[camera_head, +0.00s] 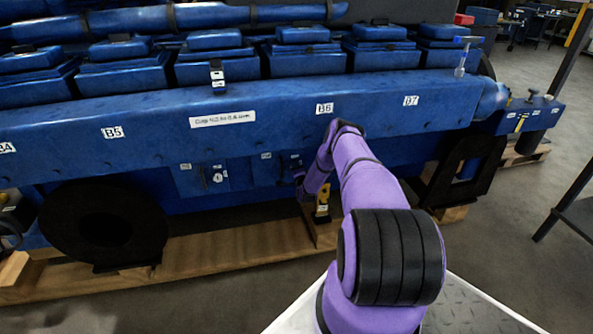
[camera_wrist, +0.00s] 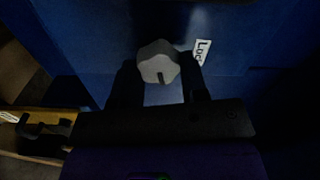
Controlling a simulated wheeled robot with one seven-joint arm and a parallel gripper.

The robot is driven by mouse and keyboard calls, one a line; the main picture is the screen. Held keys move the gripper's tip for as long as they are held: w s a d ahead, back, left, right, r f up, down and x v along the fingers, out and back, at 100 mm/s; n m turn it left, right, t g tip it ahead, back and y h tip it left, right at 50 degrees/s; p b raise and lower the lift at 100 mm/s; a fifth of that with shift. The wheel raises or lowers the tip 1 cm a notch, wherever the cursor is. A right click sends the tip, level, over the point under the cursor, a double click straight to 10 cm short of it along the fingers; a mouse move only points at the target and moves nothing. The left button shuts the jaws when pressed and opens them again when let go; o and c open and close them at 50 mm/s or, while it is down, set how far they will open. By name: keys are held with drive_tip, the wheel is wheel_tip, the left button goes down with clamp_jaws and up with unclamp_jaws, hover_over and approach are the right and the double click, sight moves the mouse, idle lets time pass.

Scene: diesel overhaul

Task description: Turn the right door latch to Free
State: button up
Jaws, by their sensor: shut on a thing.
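The right door latch is a grey, faceted knob (camera_wrist: 158,58) on a dark blue door panel in the wrist view. A dark mark shows on its lower edge. My gripper (camera_wrist: 160,68) has one black finger on each side of the knob and is shut on it. A white label (camera_wrist: 202,51) beginning "Loc" sits to the right of the knob, its rest cut off by the finger. No "Free" label shows. In the head view my gripper (camera_head: 300,178) is at the right door (camera_head: 269,172), and the latch is hidden behind it.
The left door (camera_head: 195,178) with its own pale latch (camera_head: 218,177) lies to the left. The long blue engine ledge (camera_head: 265,110) juts above the doors. A black round part (camera_head: 103,223) stands lower left, and wooden beams (camera_head: 225,255) run along the floor.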

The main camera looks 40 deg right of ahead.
drive_tip(key=shift+f+m, duration=0.1)
drive_tip(key=shift+m, duration=1)
drive_tip(key=o, duration=0.9)
drive_tip(key=shift+s, duration=0.1)
drive_tip(key=v, duration=1)
drive_tip(key=shift+s+a, duration=0.2)
drive_tip(key=shift+s, duration=0.1)
